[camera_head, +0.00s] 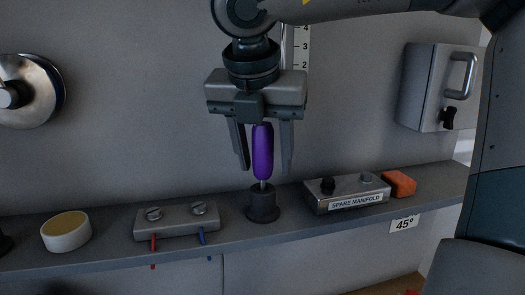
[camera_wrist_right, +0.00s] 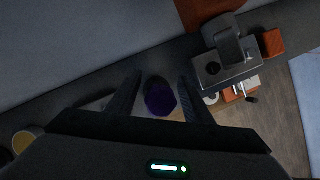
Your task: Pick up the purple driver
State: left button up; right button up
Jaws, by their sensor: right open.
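The purple driver (camera_head: 262,152) stands upright with its shaft down in a dark round holder (camera_head: 263,205) on the shelf. My right gripper (camera_head: 263,168) points straight down over it in the head view. Its fingers are open, one on each side of the purple handle, with a gap visible on both sides. In the right wrist view the driver's dark purple end (camera_wrist_right: 160,98) shows between the two fingers (camera_wrist_right: 157,86). My left gripper is not in view.
A box marked SPARE MANIFOLD (camera_head: 346,194) and an orange block (camera_head: 399,184) sit right of the holder on the shelf (camera_head: 240,239). A grey block with two knobs (camera_head: 177,222) and a round yellow-topped tub (camera_head: 66,231) sit left. A metal handwheel (camera_head: 38,92) is on the wall.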

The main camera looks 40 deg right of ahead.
jog(key=shift+c, duration=0.7)
grip_shut()
jog(key=shift+d+r, duration=0.1)
jog(key=shift+r, duration=0.1)
